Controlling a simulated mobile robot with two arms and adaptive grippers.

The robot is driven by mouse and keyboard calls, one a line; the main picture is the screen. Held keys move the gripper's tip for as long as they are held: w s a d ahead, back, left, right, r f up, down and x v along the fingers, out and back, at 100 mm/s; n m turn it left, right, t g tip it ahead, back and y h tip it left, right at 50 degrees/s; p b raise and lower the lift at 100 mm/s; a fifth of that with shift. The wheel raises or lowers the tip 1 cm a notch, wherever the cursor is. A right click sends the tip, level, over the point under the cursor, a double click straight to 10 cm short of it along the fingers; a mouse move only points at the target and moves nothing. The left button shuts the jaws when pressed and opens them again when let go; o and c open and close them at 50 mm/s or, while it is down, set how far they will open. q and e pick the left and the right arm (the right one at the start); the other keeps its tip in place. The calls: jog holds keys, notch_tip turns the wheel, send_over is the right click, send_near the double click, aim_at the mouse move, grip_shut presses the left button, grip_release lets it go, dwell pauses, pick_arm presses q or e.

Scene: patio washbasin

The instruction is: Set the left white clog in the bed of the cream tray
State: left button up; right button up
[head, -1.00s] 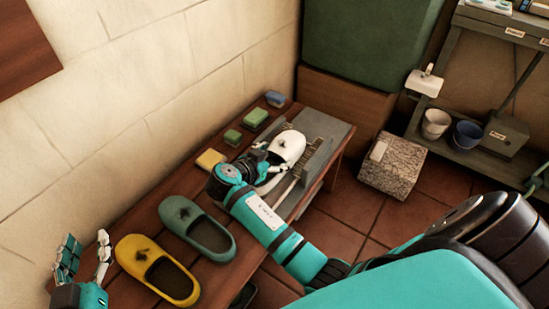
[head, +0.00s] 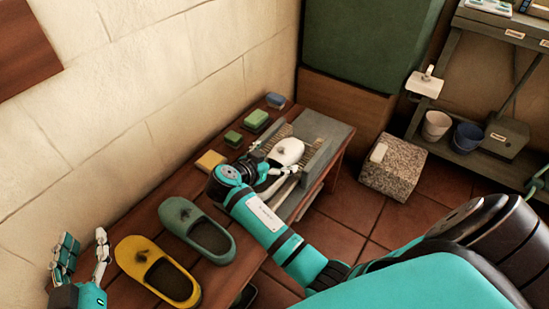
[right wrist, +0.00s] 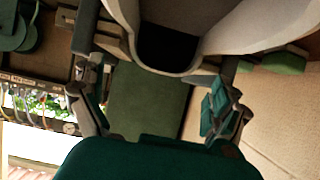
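The white clog (head: 289,149) is at the far end of the bench, over the ribbed bed of the pale tray (head: 268,139). My right gripper (head: 272,174) is at its near, open end. My left gripper (head: 83,262) is open and empty at the lower left, beside the yellow clog.
A yellow clog (head: 140,250) and a grey-green clog (head: 180,214) lie on the wooden bench (head: 140,212). A yellow sponge (head: 210,160), green blocks (head: 256,119) and a blue block (head: 275,100) line the wall side.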

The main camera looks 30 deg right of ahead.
pick_arm(q)
jog(key=shift+f, duration=0.25)
pick_arm(e)
jog(key=shift+s+a+f, duration=0.1)
jog(key=shift+s+f, duration=0.1)
jog(key=shift+f, duration=0.45)
jog(key=shift+s+f, duration=0.15)
jog(key=shift+f, duration=0.45)
jog(key=shift+w+r, duration=0.1)
jog(key=shift+r, duration=0.35)
pick_arm(q)
jog(key=shift+w, duration=0.4)
pick_arm(e)
notch_tip(320, 180, up, 12)
jog(key=shift+w+f, duration=0.2)
jog(key=shift+w, duration=0.05)
pick_arm(q)
jog(key=shift+f, duration=0.1)
